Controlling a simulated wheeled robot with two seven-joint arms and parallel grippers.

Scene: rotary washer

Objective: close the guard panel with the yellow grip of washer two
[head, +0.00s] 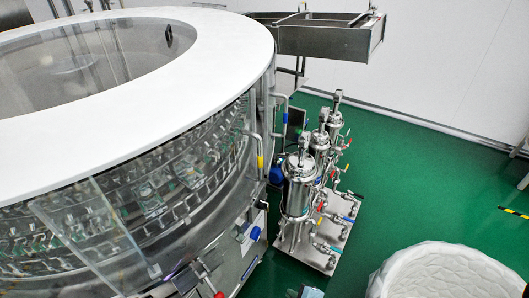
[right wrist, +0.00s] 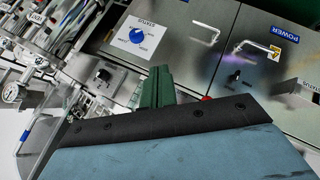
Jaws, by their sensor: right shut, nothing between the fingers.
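The rotary washer's white ring top (head: 150,95) fills the left of the head view. Clear guard panels run round its side, and one clear panel (head: 85,235) stands out at a slant at lower left. A bent metal bar with a yellow grip (head: 260,161) is on the washer's right side. I cannot tell which panel it belongs to. My right gripper (head: 310,292) shows only in part at the bottom edge. In the right wrist view its green fingers (right wrist: 158,75) are shut and empty, in front of a steel cabinet. My left gripper is not in view.
The steel cabinet (right wrist: 205,35) has a blue knob (right wrist: 137,36) and metal handles. Steel filter housings (head: 298,185) stand on a plate right of the washer. A white round tub (head: 445,272) is at lower right. Green floor between them is clear.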

